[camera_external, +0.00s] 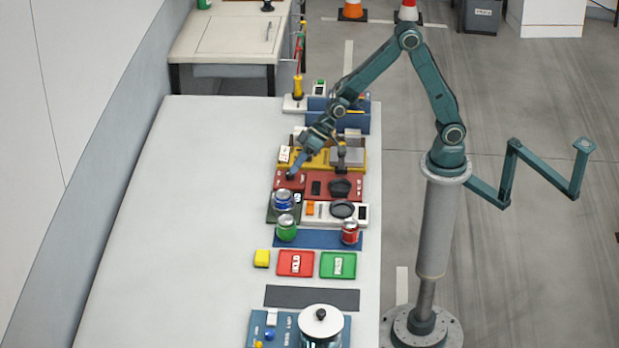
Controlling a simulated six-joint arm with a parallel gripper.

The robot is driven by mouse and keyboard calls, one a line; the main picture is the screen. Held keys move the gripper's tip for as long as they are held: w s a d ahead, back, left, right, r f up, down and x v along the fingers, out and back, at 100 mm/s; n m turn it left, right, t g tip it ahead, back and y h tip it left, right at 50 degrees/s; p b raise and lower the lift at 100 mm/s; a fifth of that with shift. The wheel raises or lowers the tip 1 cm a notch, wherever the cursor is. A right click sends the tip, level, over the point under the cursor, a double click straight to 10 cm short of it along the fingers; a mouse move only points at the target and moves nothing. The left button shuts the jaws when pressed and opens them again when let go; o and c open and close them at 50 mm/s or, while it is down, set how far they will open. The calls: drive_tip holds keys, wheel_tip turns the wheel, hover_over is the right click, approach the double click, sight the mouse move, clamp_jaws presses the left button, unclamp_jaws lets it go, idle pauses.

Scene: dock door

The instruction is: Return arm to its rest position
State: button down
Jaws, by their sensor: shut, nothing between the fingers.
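My gripper (292,174) is at the end of my teal arm, which is bent over the table's right side. The gripper points down and to the left, low over the left part of a red panel (318,196). It is shut and holds nothing. A small dark part shows right at its tip; I cannot tell whether they touch. My arm stands on a grey column beside the table's right edge.
Panels, a blue can (283,200), a green can (287,228) and a red can (350,232) line the white table's (180,230) right side. Red (296,263) and green (338,265) trays lie nearer, with a glass jar (320,326) in front. The table's left is clear.

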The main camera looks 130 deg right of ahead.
drive_tip(key=s+a+r+n+g, duration=0.1)
drive_tip(key=s+a+r+n, duration=0.2)
drive_tip(key=s+a+r, duration=0.3)
drive_tip(key=s+a+r+n, duration=0.2)
drive_tip(key=s+a+r, duration=0.15)
drive_tip(key=a, duration=0.45)
drive_tip(key=s+a+r+n+g, duration=0.1)
drive_tip(key=s+a+n, duration=0.1)
drive_tip(key=s, duration=0.6)
drive_tip(key=s+a+r+n+g+y, duration=0.1)
drive_tip(key=s+a+r+n, duration=0.1)
drive_tip(key=s+a, duration=0.3)
drive_tip(key=s, duration=0.4)
drive_tip(key=shift+s+r, duration=0.2)
drive_tip(key=shift+s, duration=0.1)
